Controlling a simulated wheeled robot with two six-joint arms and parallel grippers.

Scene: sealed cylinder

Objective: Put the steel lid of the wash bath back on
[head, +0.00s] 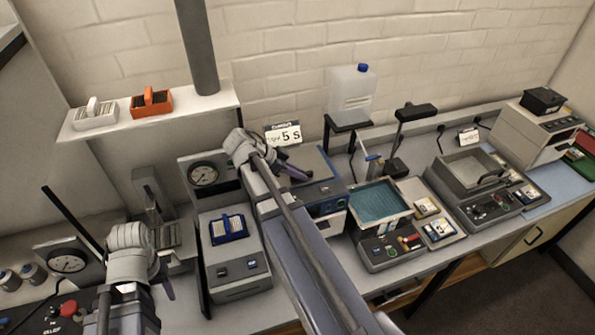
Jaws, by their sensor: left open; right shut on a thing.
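The open bath (380,205) with teal liquid stands right of centre, its controls in front; it looks like the wash bath. A flat grey plate (318,166) that looks like the steel lid is left of this bath, at the blue-fronted machine. My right gripper (292,172) is at the plate's left side and is shut on it, though the arm hides most of the grip. I cannot tell whether the plate rests on the machine. My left gripper (140,285) is open at the lower left, away from the bath; its fingers are partly hidden.
A grey box with a handled cover (470,170) stands right of the bath. A water jug (352,95) is on a stand behind. A blue rack (228,228) sits on a unit left of my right arm. A shelf (222,100) holds white and orange racks.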

